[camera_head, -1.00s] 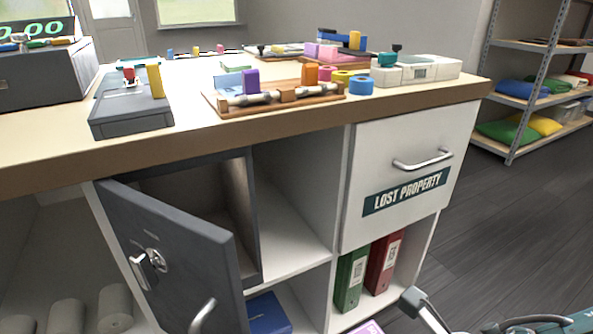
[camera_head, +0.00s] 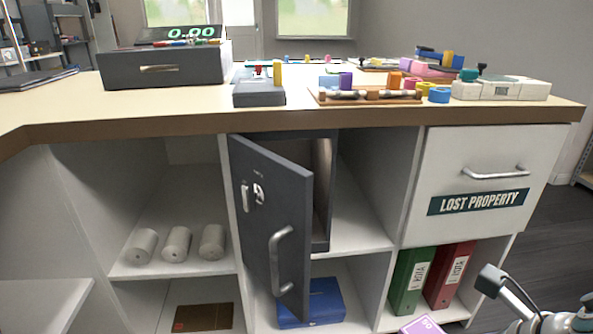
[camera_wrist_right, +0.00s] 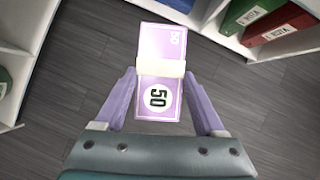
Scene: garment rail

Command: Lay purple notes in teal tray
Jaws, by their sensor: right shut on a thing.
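A banded bundle of purple notes marked 50 (camera_wrist_right: 158,104) is between the two lilac fingers of my right gripper (camera_wrist_right: 160,78) in the right wrist view. The gripper is shut on it, with the dark floor below. A corner of the purple notes also shows at the bottom edge of the head view (camera_head: 422,326). I cannot make out a teal tray in either view. My left gripper is not in view.
A grey door (camera_head: 274,220) stands open below the counter (camera_head: 330,118). A closed drawer labelled LOST PROPERTY (camera_head: 480,180) is at right, above green and red binders (camera_head: 449,277). A grey till (camera_head: 165,68) and several small items stand on the counter.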

